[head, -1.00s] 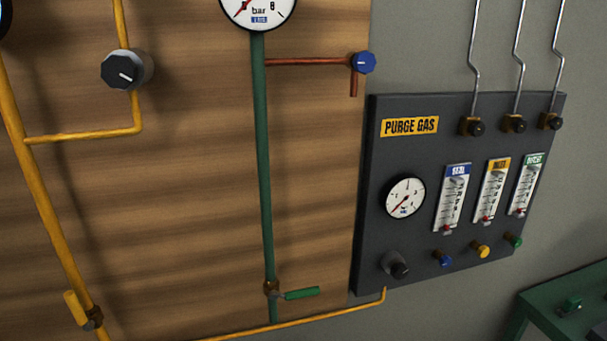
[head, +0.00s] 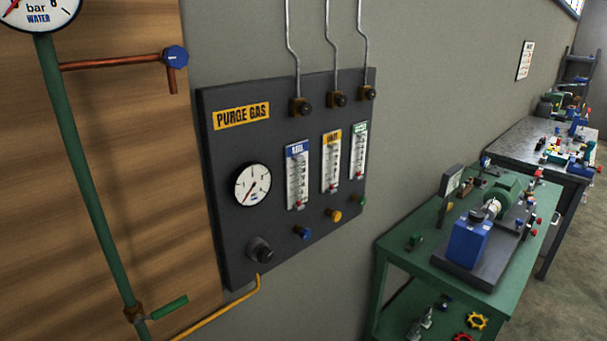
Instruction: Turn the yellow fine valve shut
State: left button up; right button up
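The yellow fine valve (head: 334,215) is a small yellow knob low on the dark purge gas panel (head: 228,150), below the middle flowmeter (head: 331,162) with the yellow label. A blue knob (head: 303,232) sits to its left and a green knob (head: 359,201) to its right. The red float in the middle flowmeter appears near the bottom of its tube. Neither of my grippers shows in the head view.
A black regulator knob (head: 261,250) and a round gauge (head: 253,184) are on the panel's left. A green bench (head: 405,262) with a blue and green machine stands to the right. A wooden board (head: 160,190) with pipes is at left.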

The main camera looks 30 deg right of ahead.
aim_at(336, 215)
jog(key=l+z, duration=0.1)
jog(key=l, duration=0.7)
jog(key=i+l+z, duration=0.1)
jog(key=l, duration=0.7)
jog(key=l+z, duration=0.1)
jog(key=l, duration=0.75)
jog(key=i, duration=0.05)
